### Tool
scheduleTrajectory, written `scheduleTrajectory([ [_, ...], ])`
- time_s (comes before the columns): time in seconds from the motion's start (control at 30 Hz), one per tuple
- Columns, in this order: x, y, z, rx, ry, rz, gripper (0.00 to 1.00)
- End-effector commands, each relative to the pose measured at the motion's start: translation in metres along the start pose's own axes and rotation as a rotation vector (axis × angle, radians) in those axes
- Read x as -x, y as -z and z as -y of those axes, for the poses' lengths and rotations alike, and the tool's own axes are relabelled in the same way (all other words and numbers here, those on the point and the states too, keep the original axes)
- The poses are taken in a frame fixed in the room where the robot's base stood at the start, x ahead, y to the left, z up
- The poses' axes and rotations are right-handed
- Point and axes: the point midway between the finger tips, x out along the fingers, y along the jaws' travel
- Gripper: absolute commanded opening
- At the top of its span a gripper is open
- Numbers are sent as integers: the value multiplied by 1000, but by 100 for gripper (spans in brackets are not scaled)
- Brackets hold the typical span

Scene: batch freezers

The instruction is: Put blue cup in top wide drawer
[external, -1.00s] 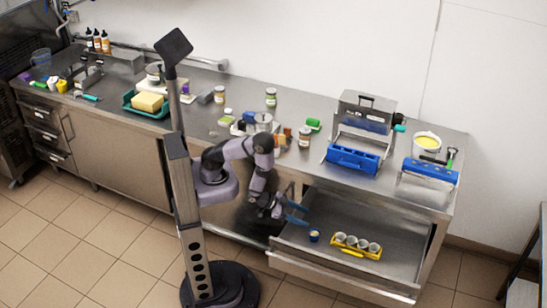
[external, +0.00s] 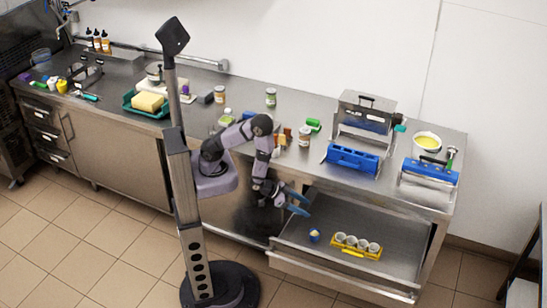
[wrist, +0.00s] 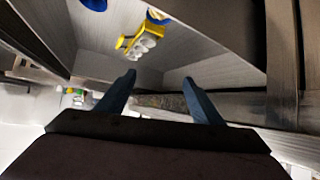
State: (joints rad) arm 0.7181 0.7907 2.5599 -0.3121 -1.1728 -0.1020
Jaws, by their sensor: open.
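The blue cup (external: 315,236) is inside the open wide drawer (external: 290,240), on its floor near the left end. It looks tilted or turned, but it is too small to tell exactly. In the wrist view, a blue and yellow shape at the top edge (wrist: 157,15) appears to be this cup, partly cut off. My gripper (external: 299,203) is above the drawer's back left part, apart from the cup. In the wrist view, its two blue fingers (wrist: 158,82) are spread with nothing between them.
A yellow rack (external: 352,252) with several small pale cups stands in the drawer, right of the blue cup. The drawer's right side is clear.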

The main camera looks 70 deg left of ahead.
Motion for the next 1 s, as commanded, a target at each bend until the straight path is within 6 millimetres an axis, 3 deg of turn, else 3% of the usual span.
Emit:
scheduleTrajectory([
  [0.17, 4, 5, 31, 77, 47, 157, 60],
  [0.37, 34, 3, 72, 157, 90, 383, 60],
  [0.47, 59, 1, 92, 191, 108, 496, 60],
  [0.7, 140, -9, 132, 260, 154, 750, 60],
  [0.9, 196, -17, 147, 304, 184, 894, 60],
  [1.0, 212, -19, 150, 316, 191, 935, 60],
])
